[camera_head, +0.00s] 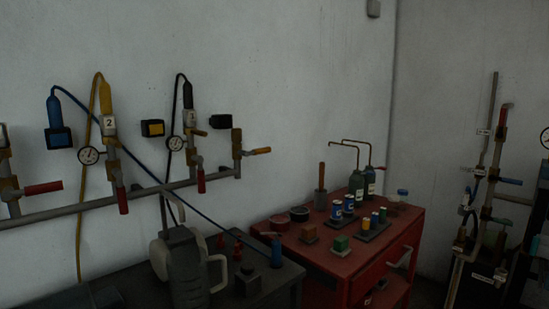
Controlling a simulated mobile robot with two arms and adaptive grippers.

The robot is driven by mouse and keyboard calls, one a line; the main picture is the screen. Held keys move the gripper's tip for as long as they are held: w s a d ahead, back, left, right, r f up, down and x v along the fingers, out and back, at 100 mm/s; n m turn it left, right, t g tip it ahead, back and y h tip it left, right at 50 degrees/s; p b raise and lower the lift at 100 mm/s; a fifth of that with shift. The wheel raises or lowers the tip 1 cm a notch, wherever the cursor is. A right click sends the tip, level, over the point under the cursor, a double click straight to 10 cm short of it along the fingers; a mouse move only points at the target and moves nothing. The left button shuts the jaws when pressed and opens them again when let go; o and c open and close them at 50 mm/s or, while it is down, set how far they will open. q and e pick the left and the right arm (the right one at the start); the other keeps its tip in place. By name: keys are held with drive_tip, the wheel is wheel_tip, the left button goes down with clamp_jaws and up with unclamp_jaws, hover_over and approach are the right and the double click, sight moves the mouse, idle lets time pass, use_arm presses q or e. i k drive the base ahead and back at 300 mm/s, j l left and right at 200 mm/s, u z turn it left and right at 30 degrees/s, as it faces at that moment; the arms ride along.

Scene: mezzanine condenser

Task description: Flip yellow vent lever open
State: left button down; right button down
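A pipe manifold (85,206) runs along the left wall with several valves on it. At its right end a valve has a yellow-orange lever (258,151) that points right, roughly level. A smaller yellowish handle (198,133) sits by the fitting labelled 1. I cannot tell for certain which of these is the vent lever. Red levers show too: one points right at the far left (43,188), and others hang down (123,201). Neither of my grippers is in view.
Blue and yellow hoses (79,230) hang before the wall. More piping (488,185) stands at the right.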

sight(265, 150)
drive_tip(key=i+l, duration=0.5)
drive_tip(key=i+l+u, duration=0.15)
drive_tip(key=i+l, duration=0.75)
drive_tip(key=l, duration=0.25)
